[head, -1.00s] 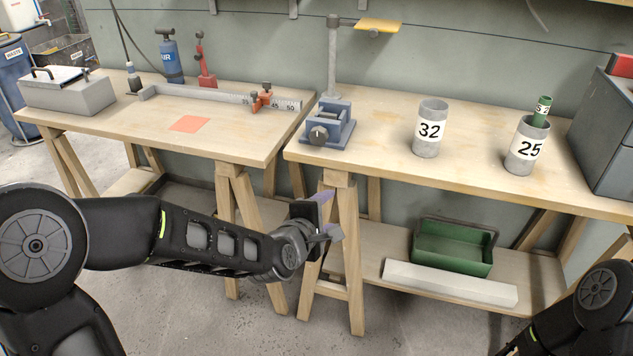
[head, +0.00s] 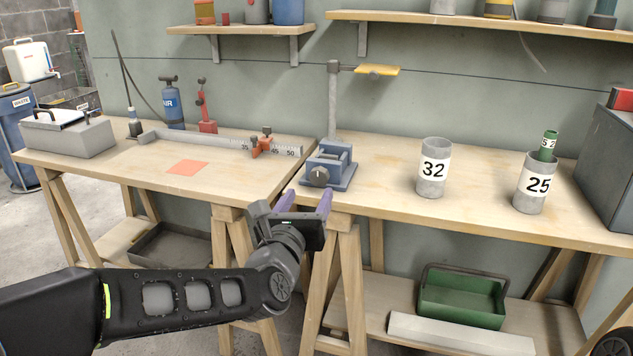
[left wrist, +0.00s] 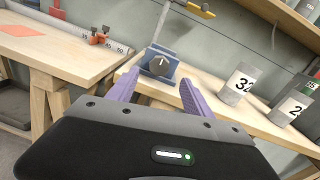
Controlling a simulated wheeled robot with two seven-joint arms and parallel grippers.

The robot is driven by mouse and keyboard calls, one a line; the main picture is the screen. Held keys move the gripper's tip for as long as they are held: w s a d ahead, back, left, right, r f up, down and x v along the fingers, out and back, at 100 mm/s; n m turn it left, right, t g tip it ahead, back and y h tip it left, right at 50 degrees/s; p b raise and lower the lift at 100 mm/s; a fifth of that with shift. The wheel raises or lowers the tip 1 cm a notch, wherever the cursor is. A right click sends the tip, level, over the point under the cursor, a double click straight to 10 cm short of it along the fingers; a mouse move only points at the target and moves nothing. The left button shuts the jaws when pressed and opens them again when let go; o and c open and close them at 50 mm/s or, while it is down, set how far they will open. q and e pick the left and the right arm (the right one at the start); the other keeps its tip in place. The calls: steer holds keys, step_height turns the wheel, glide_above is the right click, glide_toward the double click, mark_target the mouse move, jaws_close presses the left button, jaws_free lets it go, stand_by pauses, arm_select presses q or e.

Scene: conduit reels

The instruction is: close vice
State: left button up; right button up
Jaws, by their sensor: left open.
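The blue-grey vice (head: 328,167) stands near the front left corner of the right bench, with a dark round knob on its front face. A gap between its jaws shows on top in the head view. My left gripper (head: 304,201) is open and empty, just in front of the bench edge and below the vice. In the left wrist view the vice (left wrist: 159,63) and its knob show beyond and between the two purple fingers of the gripper (left wrist: 155,88), apart from them. My right gripper is not in view; only a bit of my right arm shows at the lower right corner.
A measuring rail (head: 215,143) lies on the left bench. A green tray (head: 461,297) sits on the lower shelf.

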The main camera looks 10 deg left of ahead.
mark_target(318, 178)
arm_select(q)
steer(key=w, duration=0.7)
steer(key=shift+w, duration=0.3)
jaws_close()
stand_by(0.4)
